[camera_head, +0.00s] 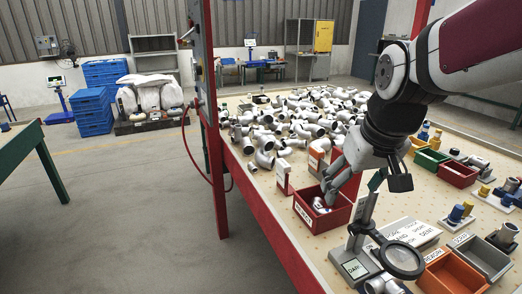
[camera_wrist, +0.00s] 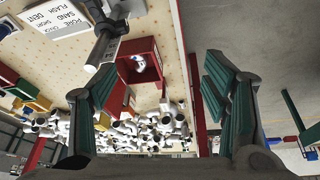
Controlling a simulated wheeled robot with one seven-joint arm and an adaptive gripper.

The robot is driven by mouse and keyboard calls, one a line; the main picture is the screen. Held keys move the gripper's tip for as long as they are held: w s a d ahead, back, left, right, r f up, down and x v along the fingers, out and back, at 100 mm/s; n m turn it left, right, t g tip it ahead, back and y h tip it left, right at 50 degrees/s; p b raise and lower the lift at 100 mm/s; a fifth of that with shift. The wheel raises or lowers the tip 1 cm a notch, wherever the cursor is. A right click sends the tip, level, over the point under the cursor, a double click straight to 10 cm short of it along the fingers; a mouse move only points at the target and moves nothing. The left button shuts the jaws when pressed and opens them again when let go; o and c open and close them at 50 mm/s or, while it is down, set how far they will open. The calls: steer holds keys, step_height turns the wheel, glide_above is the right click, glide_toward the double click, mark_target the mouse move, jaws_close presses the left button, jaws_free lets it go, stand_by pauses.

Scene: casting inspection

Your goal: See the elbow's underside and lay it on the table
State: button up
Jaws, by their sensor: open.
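A silvery elbow (camera_head: 320,206) lies inside a red bin (camera_head: 331,221) with a white label on its front wall, near the table's left edge. In the wrist view the elbow (camera_wrist: 137,64) shows small inside the red bin (camera_wrist: 153,47). The elbow's underside is hidden. The pale table (camera_head: 286,215) also holds a large heap of similar elbows (camera_head: 290,120), so I cannot tell which one the task names.
A magnifier (camera_head: 402,258) on a stand and a printed defect card (camera_head: 410,233) are at the near right. Orange (camera_head: 452,272) and grey bins (camera_head: 482,258) stand beside them. A red post (camera_head: 212,120) rises at the left edge. A bare table strip lies left of the magnifier.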

steer(key=w+d+f+b, duration=0.1)
steer(key=w+d+f, duration=0.1)
steer(key=w+f, duration=0.35)
steer(key=w+d+f, duration=0.1)
steer(key=w+f, duration=0.2)
steer(key=w, duration=0.6)
steer(key=b, duration=0.1)
glide_toward(322, 205)
steer(key=shift+n+y, duration=0.3)
steer(key=shift+y, duration=0.1)
steer(key=x, duration=0.5)
steer(key=shift+w+d+f, duration=0.1)
steer(key=shift+d+f, duration=0.05)
steer(key=shift+d, duration=0.05)
steer(key=shift+x, duration=2.95)
steer(key=shift+d, duration=0.2)
jaws_close()
